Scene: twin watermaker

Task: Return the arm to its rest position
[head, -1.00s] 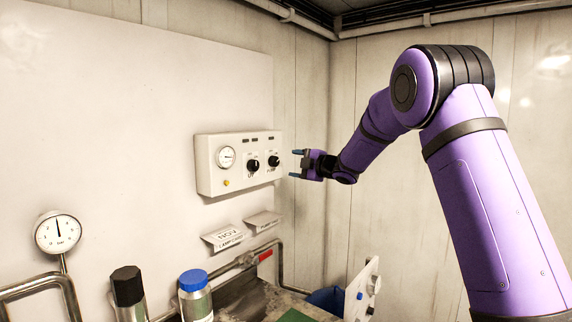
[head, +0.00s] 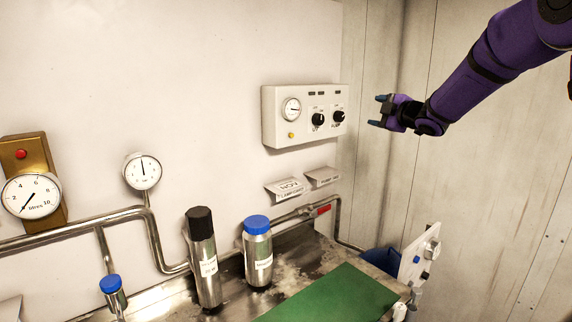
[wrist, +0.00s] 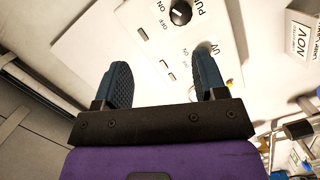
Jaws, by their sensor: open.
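My gripper (head: 379,111) is at the end of my purple arm, at the right of the head view. It is open and empty, to the right of the white control box (head: 303,115) on the wall and apart from it. In the wrist view its two blue ribbed fingers (wrist: 163,85) stand apart, with the control box face (wrist: 160,40) beyond them. One black knob (wrist: 181,13) shows there near the top. In the head view the box carries a gauge (head: 291,109), a left knob (head: 318,119) and a right knob (head: 338,117).
Below are a steel counter with a green mat (head: 335,297), a black-capped bottle (head: 203,258) and a blue-capped bottle (head: 257,251). Pipes and gauges (head: 142,171) line the wall at left. A white panel (head: 419,254) stands at the counter's right end. The space around my gripper is clear.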

